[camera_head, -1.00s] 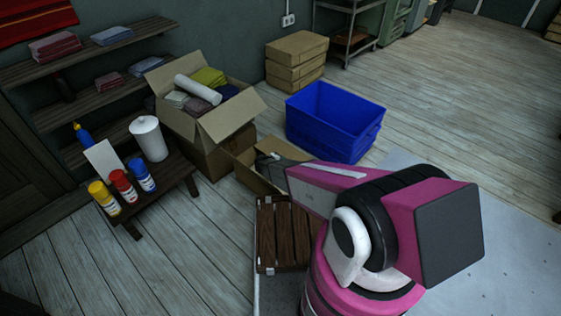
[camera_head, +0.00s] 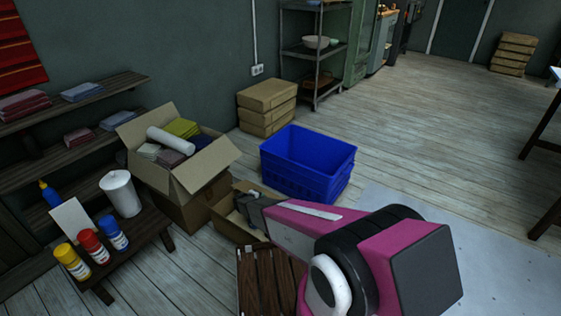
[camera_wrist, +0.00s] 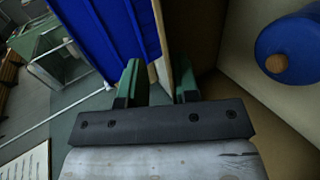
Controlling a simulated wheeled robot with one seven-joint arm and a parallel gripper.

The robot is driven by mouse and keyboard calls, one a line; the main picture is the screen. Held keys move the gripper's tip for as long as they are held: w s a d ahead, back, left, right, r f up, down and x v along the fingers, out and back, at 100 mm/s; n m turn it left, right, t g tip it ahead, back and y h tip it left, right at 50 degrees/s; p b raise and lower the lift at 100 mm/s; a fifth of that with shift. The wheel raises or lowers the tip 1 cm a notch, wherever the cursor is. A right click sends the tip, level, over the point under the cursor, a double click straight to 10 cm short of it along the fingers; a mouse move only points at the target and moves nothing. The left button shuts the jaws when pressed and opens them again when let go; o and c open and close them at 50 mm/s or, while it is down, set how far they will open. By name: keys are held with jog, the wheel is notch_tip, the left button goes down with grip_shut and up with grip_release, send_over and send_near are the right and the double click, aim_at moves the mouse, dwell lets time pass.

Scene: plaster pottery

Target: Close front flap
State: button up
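A low open cardboard box (camera_head: 228,222) stands on the floor between the tall packed box and the blue crate. My arm hides part of it, and my gripper (camera_head: 247,203) is at its opening. In the wrist view an upright cardboard flap (camera_wrist: 162,35) runs between the two green fingers of my gripper (camera_wrist: 160,82). The fingers stand apart, one on each side of it, with visible space. The box's inside wall (camera_wrist: 235,85) and a blue rounded object with a brown knob (camera_wrist: 290,50) show at right. Which flap is the front one is unclear.
The blue crate (camera_head: 306,165) stands close to the low box, its wall beside my left finger. A tall cardboard box (camera_head: 205,165) with folded cloths is at left. A slatted wooden piece (camera_head: 262,280) lies in front. Open floor (camera_head: 430,130) lies to the right.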

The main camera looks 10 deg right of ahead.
jog(key=shift+w+d+r, duration=0.15)
jog(key=shift+d+r, duration=0.1)
jog(key=shift+r, duration=0.3)
jog(key=shift+w+d+r+g+y, duration=0.4)
jog(key=shift+r+g+y, duration=0.2)
jog(key=shift+r, duration=0.1)
jog(key=shift+w+d+r+g+y, duration=0.35)
jog(key=shift+w+r+g+y, duration=0.05)
jog(key=shift+r+g+y, duration=0.25)
jog(key=shift+w+d+r+g+y, duration=0.85)
jog(key=shift+w+d, duration=0.05)
jog(key=shift+w, duration=0.05)
jog(key=w+d+g+y, duration=0.7)
jog(key=w+d, duration=0.1)
jog(key=w, duration=0.1)
jog(key=v, duration=1)
jog(key=shift+s+d+g+y, duration=0.25)
jog(key=shift+g+y, duration=0.05)
